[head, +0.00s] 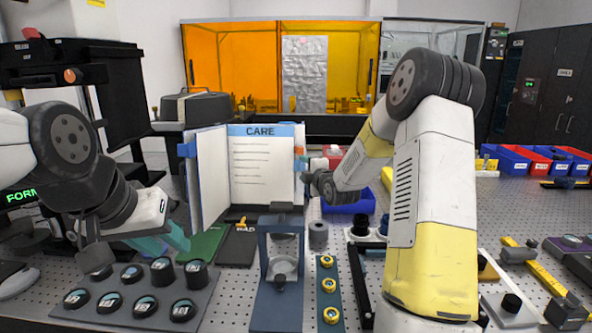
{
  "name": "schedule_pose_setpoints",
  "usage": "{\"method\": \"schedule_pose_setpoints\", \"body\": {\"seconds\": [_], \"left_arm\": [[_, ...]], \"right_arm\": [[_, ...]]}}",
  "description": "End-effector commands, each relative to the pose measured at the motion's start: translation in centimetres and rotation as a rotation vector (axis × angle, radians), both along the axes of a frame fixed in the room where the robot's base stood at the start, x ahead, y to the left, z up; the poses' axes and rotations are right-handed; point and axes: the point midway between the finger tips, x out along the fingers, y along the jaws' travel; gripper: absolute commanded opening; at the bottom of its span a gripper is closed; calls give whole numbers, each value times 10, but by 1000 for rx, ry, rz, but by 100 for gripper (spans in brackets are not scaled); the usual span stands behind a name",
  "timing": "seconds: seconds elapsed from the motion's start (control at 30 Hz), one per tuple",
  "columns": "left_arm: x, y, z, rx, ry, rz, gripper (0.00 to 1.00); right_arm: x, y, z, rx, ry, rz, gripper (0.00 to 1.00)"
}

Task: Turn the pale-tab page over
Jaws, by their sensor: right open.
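An upright flip book (262,165) stands open at the middle back, showing a white page headed "CARE" under a blue band. A blue tab (186,150) sticks out at its left edge. Small coloured tabs, one orange (299,151), show at its right edge; I cannot tell which one is pale. My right gripper (305,174) is open at the right edge of the page, partly hidden by its own wrist; I cannot tell whether it touches a tab. My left gripper (176,239), with teal fingers, is low at the left, before the book, above the bench; its opening is unclear.
A dark tray of round labelled pieces (132,292) lies front left. A blue-grey stand (283,262) and a strip of yellow rings (329,286) stand front middle. Dark and green pads (238,246) lie before the book. Blue and red bins (535,160) sit back right.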

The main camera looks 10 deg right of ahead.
Motion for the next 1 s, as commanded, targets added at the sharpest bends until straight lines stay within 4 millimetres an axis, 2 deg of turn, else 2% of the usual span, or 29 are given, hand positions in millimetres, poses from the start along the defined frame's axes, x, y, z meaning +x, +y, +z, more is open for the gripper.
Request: {"method": "schedule_pose_setpoints", "body": {"seconds": [0.3, 0.5, 0.57, 1.0], "left_arm": [[0, 0, 0, 0, 0, 0, 36], [0, 0, 0, 0, 0, 0, 36], [0, 0, 0, 0, 0, 0, 36], [0, 0, 0, 0, 0, 0, 36]], "right_arm": [[3, 1, 0, 0, 1, 0, 49], [3, 1, 0, 1, 1, 0, 10], [3, 1, 0, 1, 1, 0, 0], [3, 1, -1, 1, 1, 0, 0]]}}
